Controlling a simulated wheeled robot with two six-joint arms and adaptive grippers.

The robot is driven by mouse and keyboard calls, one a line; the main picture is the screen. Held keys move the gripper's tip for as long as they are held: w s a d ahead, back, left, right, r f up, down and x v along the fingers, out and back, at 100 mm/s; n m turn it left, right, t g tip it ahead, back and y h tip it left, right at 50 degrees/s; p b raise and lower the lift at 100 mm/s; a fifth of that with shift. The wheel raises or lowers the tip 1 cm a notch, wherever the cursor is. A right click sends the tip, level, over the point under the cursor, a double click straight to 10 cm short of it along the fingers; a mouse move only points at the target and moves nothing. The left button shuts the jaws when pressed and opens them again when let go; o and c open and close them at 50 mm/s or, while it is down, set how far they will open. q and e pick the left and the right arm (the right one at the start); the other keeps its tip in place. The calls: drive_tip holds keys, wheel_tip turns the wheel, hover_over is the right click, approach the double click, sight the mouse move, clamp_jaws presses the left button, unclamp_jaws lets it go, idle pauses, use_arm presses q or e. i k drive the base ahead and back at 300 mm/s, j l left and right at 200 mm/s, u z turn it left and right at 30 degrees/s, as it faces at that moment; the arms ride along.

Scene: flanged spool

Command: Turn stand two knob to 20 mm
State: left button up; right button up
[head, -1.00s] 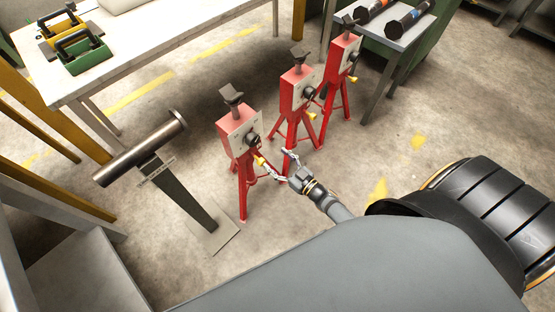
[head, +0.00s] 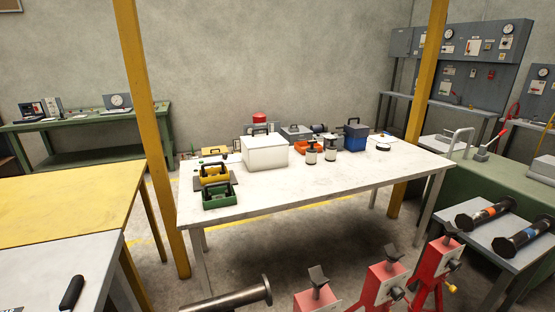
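Three red stands show at the bottom right of the head view: a left one (head: 316,300), a middle one (head: 381,283) and a right one (head: 433,264). Each has a dark V-shaped top. The middle stand has a dark round knob (head: 397,293) on its pale front plate, and the right stand has a similar knob (head: 454,266). The left stand's knob is below the picture edge. I cannot read any number or scale, so I cannot tell which stand is two. Neither gripper is in view.
A grey flanged pipe (head: 232,300) lies at the bottom edge. A white-topped table (head: 330,190) with boxes and toolboxes stands behind the stands. A small grey table (head: 480,238) at right holds two dark flanged spools (head: 485,213). Yellow posts (head: 155,140) rise beside the table.

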sight(397, 294)
drive_tip(key=z, duration=1)
